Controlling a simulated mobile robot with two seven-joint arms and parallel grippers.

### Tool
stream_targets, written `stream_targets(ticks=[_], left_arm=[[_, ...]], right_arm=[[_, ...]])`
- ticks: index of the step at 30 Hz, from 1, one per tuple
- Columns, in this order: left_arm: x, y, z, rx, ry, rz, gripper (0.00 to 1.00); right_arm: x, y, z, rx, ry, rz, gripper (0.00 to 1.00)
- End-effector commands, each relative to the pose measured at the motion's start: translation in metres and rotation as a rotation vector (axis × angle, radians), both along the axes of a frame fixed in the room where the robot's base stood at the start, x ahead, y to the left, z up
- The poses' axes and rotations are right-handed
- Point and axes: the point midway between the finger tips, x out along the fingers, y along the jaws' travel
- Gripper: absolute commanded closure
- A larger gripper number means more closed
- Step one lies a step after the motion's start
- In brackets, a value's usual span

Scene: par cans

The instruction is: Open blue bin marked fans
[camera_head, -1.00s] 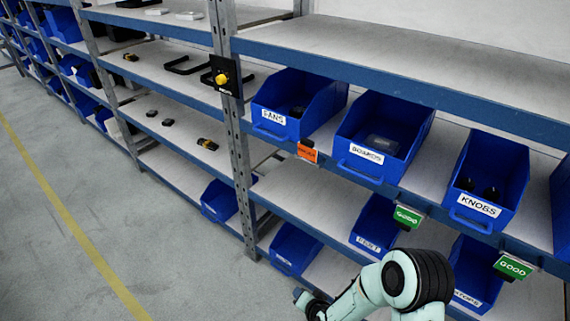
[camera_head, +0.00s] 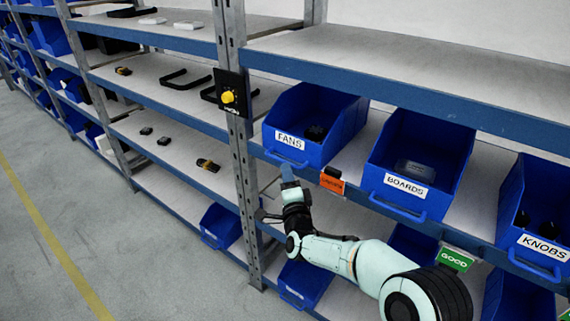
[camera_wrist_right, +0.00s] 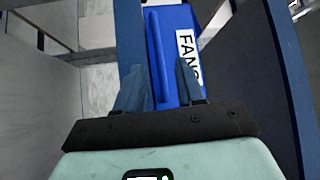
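The blue bin marked FANS (camera_head: 310,156) sits on the middle shelf just right of the upright post. It holds small dark items, and its front handle (camera_head: 284,160) faces out. My right gripper (camera_head: 288,180) is just below and in front of this handle. In the right wrist view, the gripper's two blue fingers (camera_wrist_right: 162,88) are spread apart with nothing gripped. The bin (camera_wrist_right: 178,18) and its handle (camera_wrist_right: 156,55) lie just ahead of the fingertips, with the handle roughly in line with the gap. Whether the fingers touch it I cannot tell. My left gripper is out of view.
Bins marked BOARDS (camera_head: 440,160) and KNOBS (camera_head: 543,200) stand to the right. An orange tag (camera_head: 332,184) hangs on the shelf edge by the FANS bin. The metal post (camera_head: 236,130) carries a black box with a yellow knob (camera_head: 228,97). More bins sit below; the left floor is clear.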

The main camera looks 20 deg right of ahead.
Motion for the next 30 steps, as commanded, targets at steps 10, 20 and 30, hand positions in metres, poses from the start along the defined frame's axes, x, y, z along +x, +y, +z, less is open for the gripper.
stream_targets(ticks=[10, 20, 30], left_arm=[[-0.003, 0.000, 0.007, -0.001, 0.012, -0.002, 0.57], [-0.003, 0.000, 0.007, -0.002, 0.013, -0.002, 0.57], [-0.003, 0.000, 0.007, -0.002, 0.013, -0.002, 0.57]], right_arm=[[0.041, -0.005, 0.006, -0.001, 0.000, 0.000, 0.62], [0.046, -0.006, 0.005, -0.002, 0.002, 0.000, 0.62], [0.045, -0.005, 0.005, -0.001, 0.001, 0.001, 1.00]])
